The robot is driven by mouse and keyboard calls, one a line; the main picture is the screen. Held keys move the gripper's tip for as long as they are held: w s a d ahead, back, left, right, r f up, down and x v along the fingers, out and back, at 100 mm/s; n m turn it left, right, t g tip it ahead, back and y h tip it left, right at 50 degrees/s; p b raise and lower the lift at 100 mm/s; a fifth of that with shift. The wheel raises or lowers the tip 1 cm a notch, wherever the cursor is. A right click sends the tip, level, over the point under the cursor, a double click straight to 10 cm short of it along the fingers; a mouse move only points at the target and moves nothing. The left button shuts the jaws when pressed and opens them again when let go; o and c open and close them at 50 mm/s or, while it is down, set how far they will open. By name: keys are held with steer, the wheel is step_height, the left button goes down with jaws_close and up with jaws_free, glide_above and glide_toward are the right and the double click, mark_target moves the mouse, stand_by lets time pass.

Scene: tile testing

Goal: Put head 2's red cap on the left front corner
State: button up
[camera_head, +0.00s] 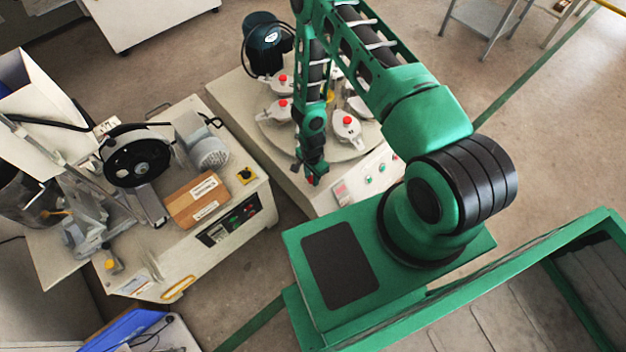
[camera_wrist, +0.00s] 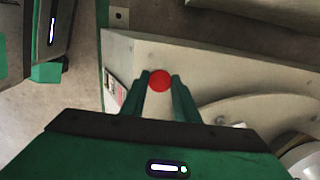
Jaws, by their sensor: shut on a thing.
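My gripper (camera_head: 311,178) is shut on a red cap (camera_head: 310,182), low over the left front corner area of the beige testing machine (camera_head: 235,92). In the wrist view the red cap (camera_wrist: 160,81) sits between the two green fingertips (camera_wrist: 160,78), with the pale machine top (camera_wrist: 215,70) behind it. I cannot tell whether the cap touches the top. White heads with red caps stand on the round disc: one at the back (camera_head: 283,84), one at the left (camera_head: 279,110) and one at the front (camera_head: 347,128). My arm hides part of the disc.
A dark motor (camera_head: 267,42) stands at the machine's back. The front panel (camera_head: 365,182) carries buttons. To the left is another bench with a black wheel (camera_head: 139,155), a grey motor (camera_head: 210,150) and a cardboard box (camera_head: 197,200). A floor gap separates the two.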

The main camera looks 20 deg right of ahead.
steer(key=shift+f, duration=1.3)
steer(key=o, duration=1)
steer(key=shift+f, duration=0.1)
step_height(320, 180, up, 12)
